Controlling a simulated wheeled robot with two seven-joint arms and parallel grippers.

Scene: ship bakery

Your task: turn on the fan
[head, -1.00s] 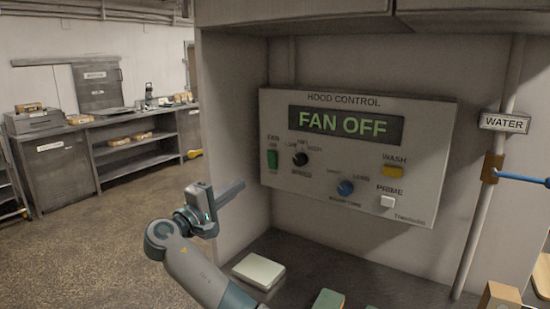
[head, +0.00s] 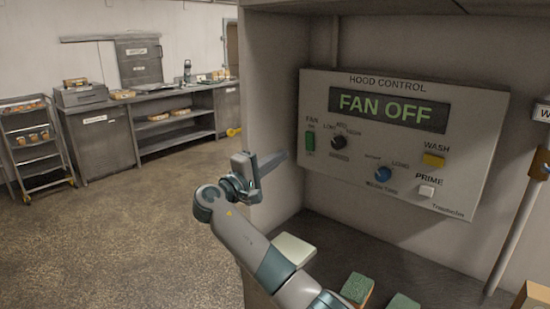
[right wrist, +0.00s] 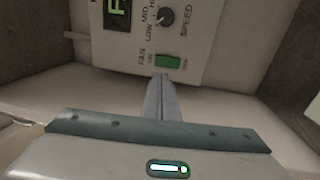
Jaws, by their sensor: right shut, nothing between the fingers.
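The hood control panel (head: 393,181) is on the back wall of the recess, and its display (head: 393,108) reads FAN OFF. The green fan switch (head: 310,142) is at the panel's left edge, with ON and OFF marks. My right gripper (head: 284,157) is shut and empty, a little to the left of and below the switch, its fingers pointing at the panel. In the right wrist view the closed fingers (right wrist: 161,82) point toward the green switch (right wrist: 168,60) with a small gap that is hard to judge. My left gripper is not in view.
A black speed knob (head: 338,142) is right of the switch. A blue knob (head: 383,174), yellow wash button (head: 434,159) and white prime button (head: 426,190) are farther right. A pale block (head: 293,249) and green-topped sponges (head: 357,287) lie on the counter below.

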